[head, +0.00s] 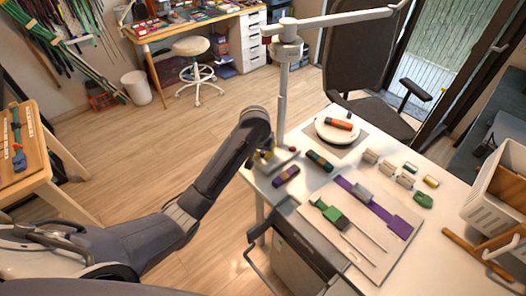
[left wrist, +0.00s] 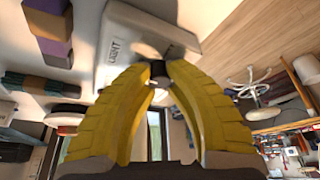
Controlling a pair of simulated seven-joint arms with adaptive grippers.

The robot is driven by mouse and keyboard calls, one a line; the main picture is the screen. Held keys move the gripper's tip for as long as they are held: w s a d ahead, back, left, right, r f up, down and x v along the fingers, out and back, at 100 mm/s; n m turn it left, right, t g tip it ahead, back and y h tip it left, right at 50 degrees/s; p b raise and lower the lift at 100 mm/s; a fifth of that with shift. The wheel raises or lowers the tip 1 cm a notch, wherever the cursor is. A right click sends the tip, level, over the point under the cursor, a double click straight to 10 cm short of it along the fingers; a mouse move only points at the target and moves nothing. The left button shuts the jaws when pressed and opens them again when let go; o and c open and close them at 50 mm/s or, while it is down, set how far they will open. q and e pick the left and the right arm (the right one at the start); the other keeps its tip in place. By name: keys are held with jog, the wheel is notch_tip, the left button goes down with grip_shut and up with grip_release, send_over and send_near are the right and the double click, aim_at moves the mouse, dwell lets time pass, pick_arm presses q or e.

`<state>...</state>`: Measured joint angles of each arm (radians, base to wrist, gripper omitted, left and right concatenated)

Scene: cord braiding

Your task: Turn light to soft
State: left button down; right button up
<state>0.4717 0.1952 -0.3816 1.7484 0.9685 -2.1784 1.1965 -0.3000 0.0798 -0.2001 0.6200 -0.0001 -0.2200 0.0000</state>
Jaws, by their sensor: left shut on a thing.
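A light-coloured box marked "LIGHT" (left wrist: 118,42) shows in the left wrist view, with a round knob beside the lettering. In the head view the box (head: 284,164) sits at the left corner of the white table, by the lamp post. My left gripper (head: 264,156) is at this corner. In the left wrist view its yellow fingers (left wrist: 168,72) are closed on the small dark knob, which they partly hide. The knob's setting and any marks for soft cannot be read. My right gripper is not in view.
The lamp post (head: 282,100) rises close behind my left gripper. A purple-wrapped spool (head: 286,176) and a dark green one (head: 320,160) lie near the box. A round white stand (head: 338,131) and a board with a purple strap (head: 345,236) take up more of the table (head: 450,212).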

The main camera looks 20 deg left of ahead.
pick_arm(q)
jog(key=shift+r+m, duration=0.1)
jog(key=shift+m, duration=0.2)
dwell(0.4)
jog(key=shift+w+a+m+h, duration=0.15)
jog(key=shift+m+h, duration=0.35)
jog(key=shift+m, duration=0.6)
jog(key=m+h, duration=0.1)
jog(key=m, duration=0.4)
jog(key=shift+r+g+h, duration=0.15)
jog(key=shift+g+h, duration=0.25)
jog(key=m+g+h, duration=0.1)
jog(key=m, duration=0.3)
jog(key=shift+m, duration=0.4)
jog(key=shift+m+g+h, duration=0.3)
jog(key=shift+m+g, duration=0.4)
jog(key=shift+m, duration=0.7)
jog(key=shift+d+m, duration=0.25)
jog(key=shift+m, duration=0.05)
jog(key=c, duration=1.6)
grip_release()
jog(key=shift+c, duration=0.2)
jog(key=o, duration=0.4)
jog(key=shift+f, duration=0.2)
jog(key=shift+o, duration=0.2)
jog(key=shift+a, duration=0.1)
